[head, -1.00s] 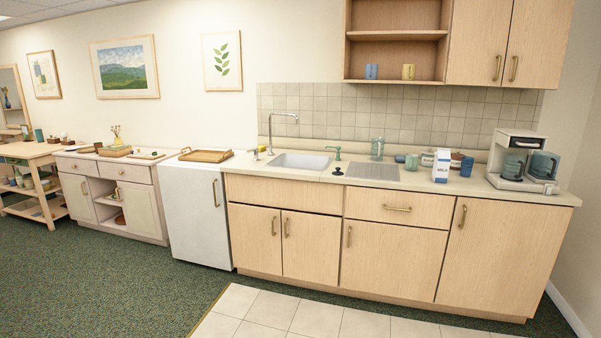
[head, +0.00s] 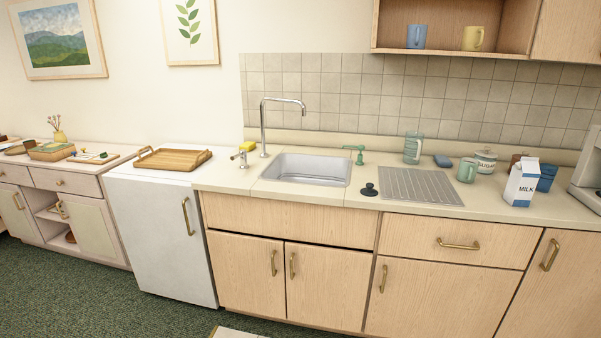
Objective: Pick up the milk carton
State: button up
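The milk carton (head: 520,184) is white with a blue base and blue "MILK" lettering. It stands upright on the counter (head: 455,206) at the right of the head view, near the front edge. A blue container (head: 547,176) stands just behind it and is partly hidden by it. My gripper is not in view.
Left of the carton are a green mug (head: 467,170), a sugar jar (head: 485,160), a ribbed drainboard (head: 420,186), a black stopper (head: 369,190) and the sink (head: 305,169). A coffee maker (head: 587,175) is cut off at the right edge. Cabinets (head: 450,290) front the counter.

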aim_at(525, 175)
jog(key=i+j, duration=0.15)
jog(key=i, duration=0.3)
jog(key=i+j, duration=0.15)
jog(key=i, duration=0.35)
jog(key=i+j, duration=0.15)
jog(key=i, duration=0.3)
jog(key=z, duration=1.3)
jog(key=i+j+z, duration=0.1)
jog(key=i+j, duration=0.2)
jog(key=i+j+z, duration=0.1)
jog(key=i+j, duration=0.15)
jog(key=j, duration=0.25)
jog(key=i+j+z, duration=0.1)
jog(key=i+j, duration=0.15)
jog(key=j, duration=0.15)
jog(key=i+j+z, duration=0.1)
jog(key=j, duration=0.35)
jog(key=i, duration=0.1)
